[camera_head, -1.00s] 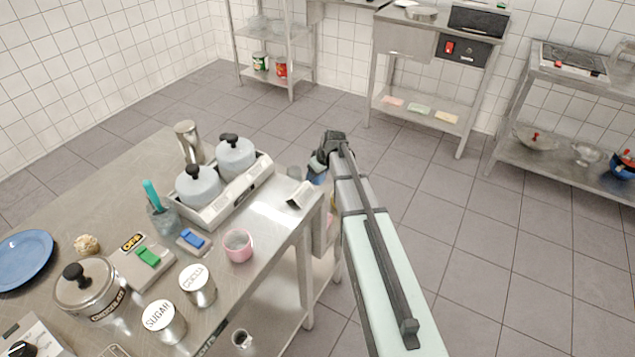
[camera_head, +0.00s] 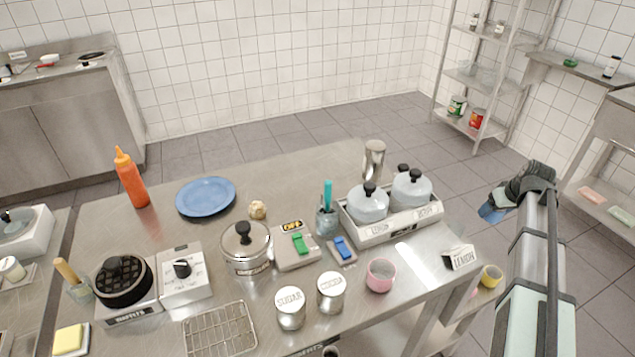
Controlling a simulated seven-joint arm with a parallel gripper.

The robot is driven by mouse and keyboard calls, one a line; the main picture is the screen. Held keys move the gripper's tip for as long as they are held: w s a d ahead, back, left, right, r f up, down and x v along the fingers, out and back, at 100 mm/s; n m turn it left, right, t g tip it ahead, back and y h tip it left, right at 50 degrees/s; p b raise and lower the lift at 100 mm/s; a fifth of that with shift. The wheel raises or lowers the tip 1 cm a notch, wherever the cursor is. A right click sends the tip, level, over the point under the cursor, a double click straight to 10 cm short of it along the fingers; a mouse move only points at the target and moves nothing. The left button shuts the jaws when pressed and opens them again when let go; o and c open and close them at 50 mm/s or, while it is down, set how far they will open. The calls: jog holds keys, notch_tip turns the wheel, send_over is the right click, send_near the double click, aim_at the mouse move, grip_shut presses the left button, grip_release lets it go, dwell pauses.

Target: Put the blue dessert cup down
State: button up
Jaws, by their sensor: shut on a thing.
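My gripper (camera_head: 497,204) is at the right, beyond the right end of the steel table (camera_head: 300,178). The cup is held in the air over the floor, apart from the table.
A yellow cup (camera_head: 491,276) sits lower, beyond the edge.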

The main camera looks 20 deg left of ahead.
notch_tip(320, 180, up, 22)
jog(key=a+n, duration=0.1)
jog(key=a, duration=1)
jog(key=s+a, duration=0.1)
jog(key=a, duration=1.1)
jog(key=a+n+y, duration=0.1)
jog(key=a, duration=1)
jog(key=shift+s+a+n+g, duration=0.3)
jog(key=shift+s+a, duration=0.1)
jog(key=s+a+n, duration=0.1)
jog(key=s+a, duration=0.5)
jog(key=a, duration=0.7)
jog(key=s+a+n, duration=0.1)
jog(key=s+a, duration=0.5)
jog(key=a, duration=0.6)
jog(key=shift+y, duration=0.3)
jog(key=shift+s+a+f, duration=0.1)
jog(key=shift+f, duration=3.7)
jog(key=shift+s+a+f, duration=0.1)
jog(key=shift+f, duration=3.65)
jog(key=o, duration=1.1)
jog(key=shift+f, duration=0.1)
